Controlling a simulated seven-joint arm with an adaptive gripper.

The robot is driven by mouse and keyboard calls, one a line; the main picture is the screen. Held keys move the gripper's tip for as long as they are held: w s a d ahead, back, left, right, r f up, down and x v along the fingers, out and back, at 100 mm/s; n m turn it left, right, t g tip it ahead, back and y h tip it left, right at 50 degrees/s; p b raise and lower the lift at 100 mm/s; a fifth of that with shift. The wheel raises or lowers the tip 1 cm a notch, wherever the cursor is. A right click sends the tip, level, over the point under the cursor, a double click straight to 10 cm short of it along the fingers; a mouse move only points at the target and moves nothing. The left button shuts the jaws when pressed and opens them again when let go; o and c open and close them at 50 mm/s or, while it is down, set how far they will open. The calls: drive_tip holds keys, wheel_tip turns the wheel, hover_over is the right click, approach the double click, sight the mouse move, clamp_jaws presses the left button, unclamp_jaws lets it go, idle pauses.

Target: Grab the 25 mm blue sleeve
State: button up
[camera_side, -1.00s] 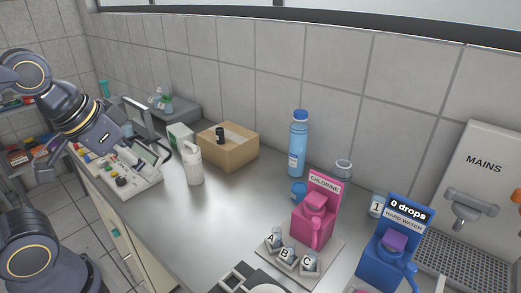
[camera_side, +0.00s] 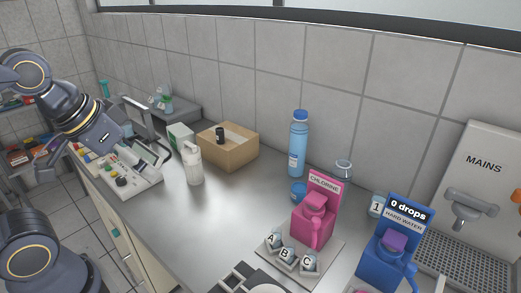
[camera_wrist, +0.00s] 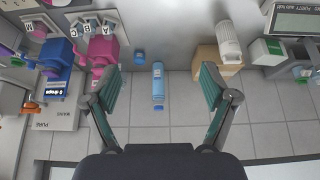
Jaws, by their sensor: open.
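My gripper (camera_wrist: 160,74) is open and empty, its two green-padded fingers wide apart in the wrist view. In the side view my gripper (camera_side: 48,156) hangs at the far left, beside the tray of coloured parts (camera_side: 128,180), partly hidden by my arm. I cannot pick out a sleeve marked 25 mm. A small blue cylinder (camera_side: 299,190) stands on the bench near the pink dispenser; it also shows in the wrist view (camera_wrist: 139,57), well beyond my fingers. I cannot tell whether it is the sleeve.
A tall blue bottle (camera_side: 298,145) stands by the wall. A cardboard box (camera_side: 230,150) and a white jug (camera_side: 192,165) are to its left. The pink chlorine dispenser (camera_side: 314,222) and blue hard-water dispenser (camera_side: 388,255) stand at right. The middle of the steel bench (camera_side: 215,220) is clear.

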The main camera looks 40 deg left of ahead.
drive_tip(key=w+r+n+t, duration=0.1)
drive_tip(key=w+r+t, duration=0.1)
drive_tip(key=w+r, duration=0.85)
drive_tip(key=m+g, duration=0.1)
drive_tip(key=g, duration=0.2)
hover_over(299, 188)
drive_tip(key=s, duration=0.5)
wheel_tip(299, 188, down, 23)
drive_tip(key=x, duration=1)
drive_tip(key=shift+w+a, duration=0.1)
drive_tip(key=shift+w, duration=0.05)
drive_tip(key=x, duration=0.4)
drive_tip(key=s+x, duration=0.1)
drive_tip(key=shift+w+f, duration=0.2)
drive_tip(key=shift+f, duration=0.35)
